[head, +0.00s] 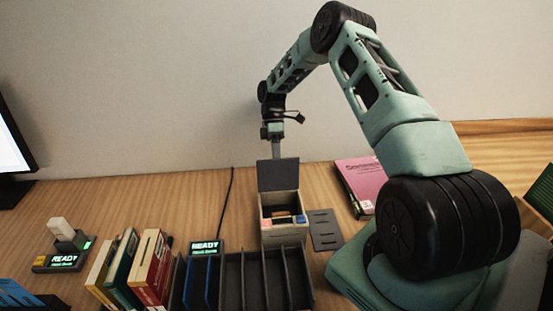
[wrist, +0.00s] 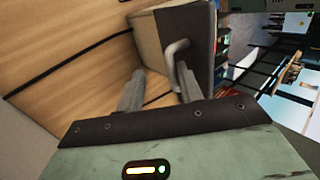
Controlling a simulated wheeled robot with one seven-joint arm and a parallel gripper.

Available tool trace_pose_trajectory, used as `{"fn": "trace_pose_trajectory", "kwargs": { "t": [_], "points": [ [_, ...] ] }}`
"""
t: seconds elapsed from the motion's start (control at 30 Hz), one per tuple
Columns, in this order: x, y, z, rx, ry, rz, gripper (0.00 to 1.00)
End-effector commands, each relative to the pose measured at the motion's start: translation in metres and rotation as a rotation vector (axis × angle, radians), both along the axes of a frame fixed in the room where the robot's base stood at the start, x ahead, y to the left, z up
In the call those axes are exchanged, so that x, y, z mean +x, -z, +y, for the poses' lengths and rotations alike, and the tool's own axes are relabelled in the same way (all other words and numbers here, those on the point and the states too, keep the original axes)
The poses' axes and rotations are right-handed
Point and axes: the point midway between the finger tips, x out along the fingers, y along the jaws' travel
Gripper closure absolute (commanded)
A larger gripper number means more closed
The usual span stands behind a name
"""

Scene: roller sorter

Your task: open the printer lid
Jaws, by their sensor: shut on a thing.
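The printer (head: 284,238) is a small beige box on the desk, with dark parts and a red and a blue spot at its front. Its dark grey lid (head: 278,175) stands raised, about upright, at the back of the box. The lid also shows in the wrist view (wrist: 199,35), with a grey bent handle (wrist: 172,52) on its face. My gripper (head: 277,153) is at the lid's top edge, pointing down. In the wrist view my gripper (wrist: 160,84) is shut on the handle, though the exact contact is partly hidden by the fingers.
A dark slotted tray (head: 262,285) stands in front of the printer, with a READY display (head: 205,247) at its left. Books (head: 150,268) stand left of it. A pink book (head: 362,183) and a flat grey plate (head: 324,230) lie right. A black cable (head: 228,200) runs behind.

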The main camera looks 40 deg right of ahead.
Motion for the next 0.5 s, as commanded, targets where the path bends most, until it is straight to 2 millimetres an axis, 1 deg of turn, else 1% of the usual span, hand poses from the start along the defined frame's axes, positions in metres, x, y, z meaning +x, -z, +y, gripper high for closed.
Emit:
{"fn": "trace_pose_trajectory", "kwargs": {
  "t": [0.13, 0.3, 0.5],
  "points": [
    [0.012, -0.012, -0.008, -0.006, 0.003, -0.013, 0.69],
    [0.025, -0.035, -0.017, -0.005, 0.001, -0.010, 0.69],
    [0.035, -0.054, -0.024, -0.003, 0.000, -0.004, 0.69]
  ]
}}
